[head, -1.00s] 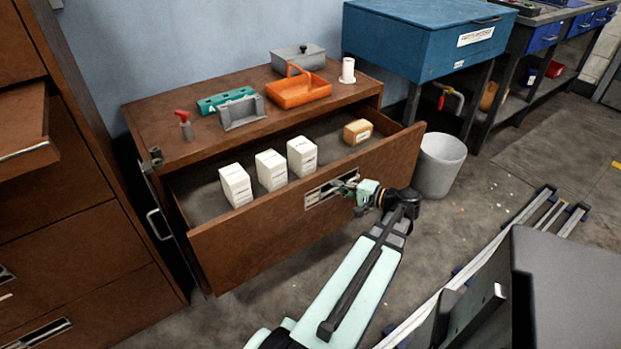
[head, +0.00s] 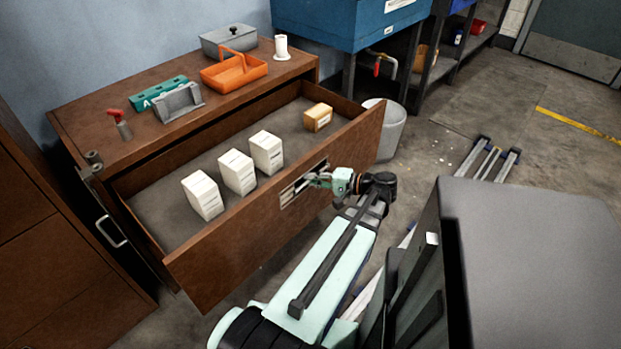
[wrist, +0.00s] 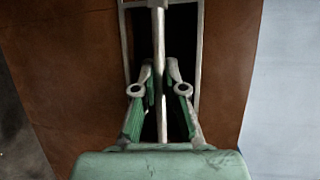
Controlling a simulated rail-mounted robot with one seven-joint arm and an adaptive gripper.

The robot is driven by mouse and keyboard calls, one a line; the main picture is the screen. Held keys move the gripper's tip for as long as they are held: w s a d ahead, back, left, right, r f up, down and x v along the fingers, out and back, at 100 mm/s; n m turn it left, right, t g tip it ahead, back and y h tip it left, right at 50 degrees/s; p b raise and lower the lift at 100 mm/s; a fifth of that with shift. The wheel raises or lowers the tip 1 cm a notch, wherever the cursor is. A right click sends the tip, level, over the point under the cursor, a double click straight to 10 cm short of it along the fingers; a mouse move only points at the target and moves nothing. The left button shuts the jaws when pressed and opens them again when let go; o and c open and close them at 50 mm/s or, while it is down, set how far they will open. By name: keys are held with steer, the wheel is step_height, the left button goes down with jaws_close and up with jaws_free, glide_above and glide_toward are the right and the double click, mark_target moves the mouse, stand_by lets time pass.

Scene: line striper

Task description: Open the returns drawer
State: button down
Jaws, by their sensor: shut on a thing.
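The brown wooden returns drawer (head: 235,248) stands pulled well out of the low cabinet (head: 95,113) in the head view. Inside it are three white boxes (head: 237,172) in a row and one small orange-tan box (head: 318,117) near the far right corner. My gripper (head: 318,180) is at the recessed metal handle (head: 300,187) on the drawer front. In the wrist view, the fingers (wrist: 160,90) are closed around the handle's bar (wrist: 161,60), with the dark recess behind. The exact finger contact is partly hidden.
On the cabinet top are an orange caddy (head: 234,72), a grey lidded box (head: 229,40), a teal level (head: 158,93) and a white roll (head: 281,47). A grey bin (head: 390,130) stands right of the drawer. Floor to the right is mostly clear.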

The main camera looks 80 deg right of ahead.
steer(key=c, duration=1.5)
jaws_free()
steer(key=shift+s, duration=0.1)
steer(key=v, duration=1.2)
